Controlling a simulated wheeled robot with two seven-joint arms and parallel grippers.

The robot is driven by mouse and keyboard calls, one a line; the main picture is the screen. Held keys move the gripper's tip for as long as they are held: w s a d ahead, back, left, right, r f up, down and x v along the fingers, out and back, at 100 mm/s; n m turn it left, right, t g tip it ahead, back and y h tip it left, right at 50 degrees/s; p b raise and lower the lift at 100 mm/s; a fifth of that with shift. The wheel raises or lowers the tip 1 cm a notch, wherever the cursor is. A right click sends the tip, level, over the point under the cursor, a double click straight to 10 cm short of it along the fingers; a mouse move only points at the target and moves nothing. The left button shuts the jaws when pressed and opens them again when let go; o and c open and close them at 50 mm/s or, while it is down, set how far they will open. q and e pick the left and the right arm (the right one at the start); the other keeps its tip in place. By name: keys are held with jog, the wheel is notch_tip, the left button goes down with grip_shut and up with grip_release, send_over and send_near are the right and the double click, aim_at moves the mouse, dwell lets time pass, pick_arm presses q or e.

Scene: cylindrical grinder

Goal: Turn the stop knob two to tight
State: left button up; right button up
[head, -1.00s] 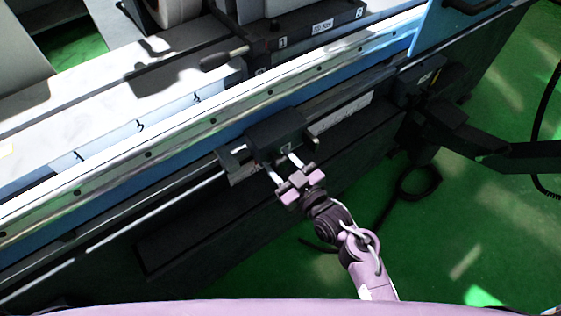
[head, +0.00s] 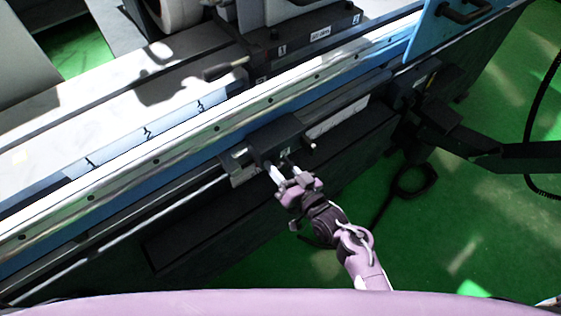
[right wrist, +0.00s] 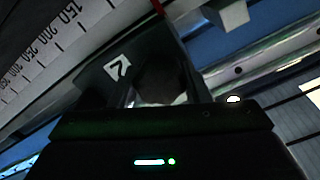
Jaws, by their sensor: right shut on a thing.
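Stop block two is a dark block (head: 268,140) on the rail along the front of the grinder. In the right wrist view its white label "2" (right wrist: 118,68) shows beside the dark round stop knob two (right wrist: 160,78). My right gripper (head: 281,168) reaches the front of this block and is shut on the knob, its two pale fingers on either side of it. In the head view the knob is mostly hidden by the fingers. How tight the knob is cannot be told. My left gripper is not in view.
A small pin (head: 308,144) sticks out at the block's right end. A printed scale (right wrist: 40,45) runs beside the block in the wrist view. The green floor (head: 440,235) is open at lower right.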

jog(key=m+p, duration=0.3)
jog(key=m, duration=0.3)
jog(key=shift+r, duration=0.1)
jog(key=shift+d+m+p, duration=0.1)
jog(key=shift+m+p, duration=0.75)
jog(key=shift+m, duration=1.25)
jog(key=o, duration=1)
jog(key=shift+f, duration=0.2)
jog(key=v, duration=0.7)
jog(key=shift+s+d+b, duration=0.25)
jog(key=shift+b, duration=0.2)
